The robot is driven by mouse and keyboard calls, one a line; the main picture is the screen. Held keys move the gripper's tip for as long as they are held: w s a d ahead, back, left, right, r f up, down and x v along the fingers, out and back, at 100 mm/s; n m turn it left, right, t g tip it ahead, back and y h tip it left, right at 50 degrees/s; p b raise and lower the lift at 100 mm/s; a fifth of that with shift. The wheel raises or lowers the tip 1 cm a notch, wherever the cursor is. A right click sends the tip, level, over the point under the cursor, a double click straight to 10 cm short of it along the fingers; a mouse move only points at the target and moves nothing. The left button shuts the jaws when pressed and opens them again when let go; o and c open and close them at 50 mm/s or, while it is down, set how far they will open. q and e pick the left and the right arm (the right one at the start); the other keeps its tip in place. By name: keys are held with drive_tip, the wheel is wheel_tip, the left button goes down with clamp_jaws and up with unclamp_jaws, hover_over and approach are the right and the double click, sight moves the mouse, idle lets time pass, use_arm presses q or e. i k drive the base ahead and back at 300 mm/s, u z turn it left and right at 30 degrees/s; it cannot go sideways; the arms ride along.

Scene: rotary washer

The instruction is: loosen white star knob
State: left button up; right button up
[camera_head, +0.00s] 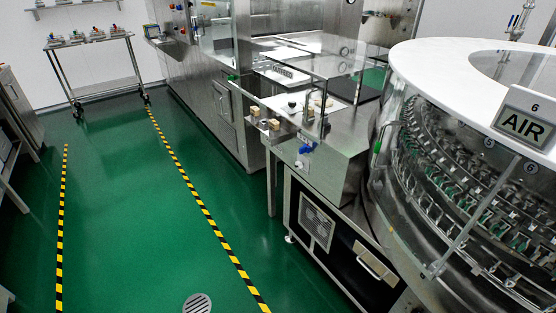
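I cannot make out a white star knob for certain. A small white round part (298,165) shows on the steel front of the machine bench, just below a blue fitting (306,149); it is too small to tell its shape. The rotary washer (440,150) stands at the right, with a white ring top (430,62), clear side panels and rows of metal clamps inside. Neither of my grippers is in view.
A steel bench (345,150) with a clear cover joins the washer's left side. A black cabinet (335,240) with a vent is below. A wheeled cart (92,45) stands far left. Green floor (130,210) with yellow-black tape is open; a round drain (197,303) lies in front.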

sight(299, 164)
drive_tip(key=z, duration=0.5)
drive_tip(key=i, duration=0.85)
drive_tip(key=z, duration=0.75)
